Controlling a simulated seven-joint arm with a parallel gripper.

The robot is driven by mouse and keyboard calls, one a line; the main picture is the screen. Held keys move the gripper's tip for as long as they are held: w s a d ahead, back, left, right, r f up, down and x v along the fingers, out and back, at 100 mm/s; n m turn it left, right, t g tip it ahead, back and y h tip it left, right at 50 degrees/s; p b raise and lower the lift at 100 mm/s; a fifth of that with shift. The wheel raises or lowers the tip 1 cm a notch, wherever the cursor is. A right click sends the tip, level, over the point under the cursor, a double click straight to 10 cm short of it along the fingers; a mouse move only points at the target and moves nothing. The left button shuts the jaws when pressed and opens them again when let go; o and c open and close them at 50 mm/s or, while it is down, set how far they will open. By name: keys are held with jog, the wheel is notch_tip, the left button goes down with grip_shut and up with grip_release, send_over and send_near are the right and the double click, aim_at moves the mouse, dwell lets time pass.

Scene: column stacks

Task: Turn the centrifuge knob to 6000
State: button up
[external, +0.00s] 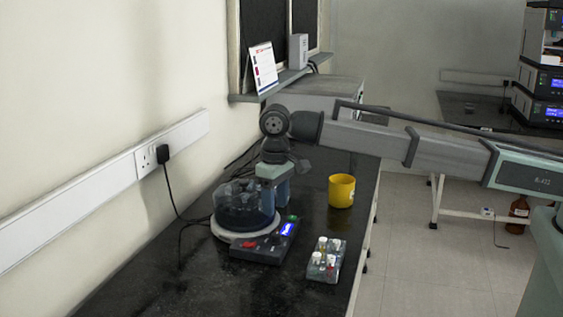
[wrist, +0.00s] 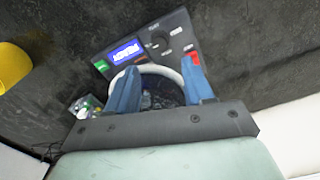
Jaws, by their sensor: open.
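The centrifuge (external: 243,212) has a clear dark-tinted bowl on a white round base, with a control panel in front. The panel has a lit blue display (wrist: 126,51) and a red switch (wrist: 191,65), with a round dark knob (wrist: 154,47) between them in the wrist view. The number the knob points to is too small to read. My gripper (external: 276,194) hangs downward over the right side of the bowl. In the wrist view, my gripper's blue fingers (wrist: 159,72) are apart and empty, with the knob beyond their tips and not touched.
A yellow mug (external: 341,190) stands right of the centrifuge. A rack of small vials (external: 325,260) sits by the panel's right front, close to the bench edge. A wall socket strip (external: 185,133) with a plugged-in cable runs along the left. Dark bench around the mug is bare.

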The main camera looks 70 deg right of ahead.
jog(key=shift+r, duration=2.65)
jog(key=shift+a, duration=0.1)
